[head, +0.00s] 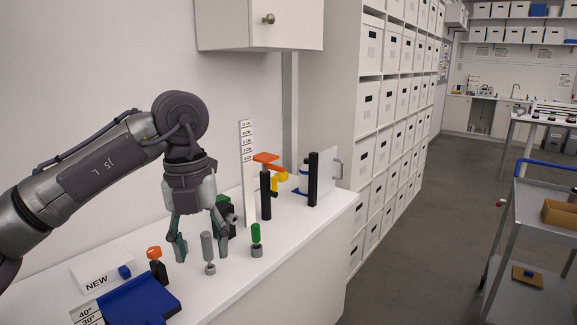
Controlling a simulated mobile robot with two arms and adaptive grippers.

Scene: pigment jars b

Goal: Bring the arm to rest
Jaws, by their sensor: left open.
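My left arm comes in from the left, and my left gripper (201,252) hangs down over the white counter (245,281). Its two fingers are apart and point downward. A grey upright piece (208,250) on a small round base stands at or just in front of the gap between the fingers; I cannot tell which. The gripper seems to hold nothing. My right gripper does not show.
On the counter stand a green-topped piece (256,236), an orange-topped piece (154,256), a blue tray (147,304), a NEW sign (97,281), a height scale (246,170) and black posts (313,180). A cabinet (262,22) hangs above. A cart (540,225) stands right; the floor between is clear.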

